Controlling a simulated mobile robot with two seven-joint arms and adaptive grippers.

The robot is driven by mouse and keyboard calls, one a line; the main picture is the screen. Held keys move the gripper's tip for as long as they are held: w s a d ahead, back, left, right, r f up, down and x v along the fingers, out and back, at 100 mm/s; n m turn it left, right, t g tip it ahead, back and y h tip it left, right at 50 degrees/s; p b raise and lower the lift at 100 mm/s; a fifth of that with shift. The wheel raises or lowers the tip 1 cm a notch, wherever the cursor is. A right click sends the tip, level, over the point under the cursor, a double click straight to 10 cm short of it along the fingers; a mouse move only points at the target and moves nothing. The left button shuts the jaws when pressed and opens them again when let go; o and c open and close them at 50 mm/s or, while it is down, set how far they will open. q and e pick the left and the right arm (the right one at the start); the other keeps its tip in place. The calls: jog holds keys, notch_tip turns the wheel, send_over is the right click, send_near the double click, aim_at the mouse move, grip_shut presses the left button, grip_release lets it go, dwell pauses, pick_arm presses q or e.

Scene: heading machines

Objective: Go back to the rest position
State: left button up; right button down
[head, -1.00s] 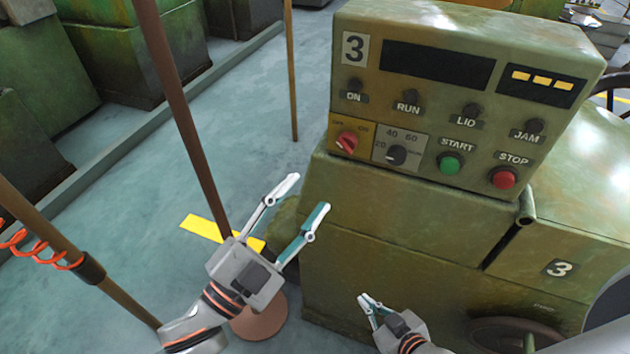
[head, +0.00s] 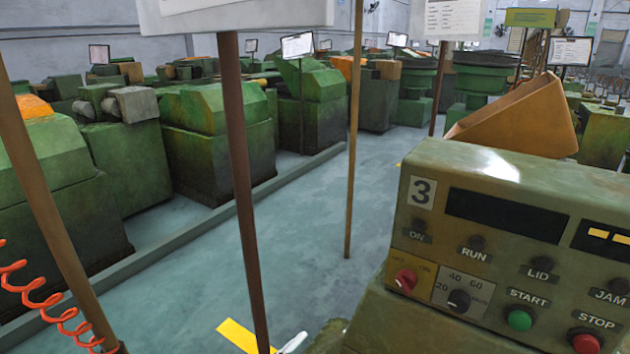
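Only a white fingertip of my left gripper (head: 292,343) shows at the bottom edge of the head view. It lies just right of the yellow floor marking (head: 238,334) and left of the machine. The rest of this gripper is below the picture, so its opening cannot be seen. My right gripper is out of view. The green control box of machine 3 (head: 520,185) fills the lower right, with a red selector (head: 405,280), a green START button (head: 520,319) and a red STOP button (head: 586,343).
Brown posts stand at the left (head: 45,210), at centre left (head: 240,190) and near the middle (head: 354,140). A red coiled hose (head: 45,305) hangs at lower left. Green machines (head: 217,130) line the back. Grey floor (head: 310,235) is open between them and machine 3.

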pick_arm(q)
jog(key=s+a+f+n+g+y, duration=0.2)
jog(key=s+a+f+n+y, duration=0.2)
jog(key=a+f, duration=0.5)
jog(key=s+a+f+n+g+y, duration=0.2)
jog(key=s+a+f+n+y, duration=0.2)
jog(key=a+f, duration=0.6)
notch_tip(320, 180, down, 7)
jog(key=shift+s+a+f+n, duration=0.1)
jog(key=shift+s+a+n, duration=0.05)
jog(key=shift+s+n, duration=0.55)
jog(key=c, duration=0.4)
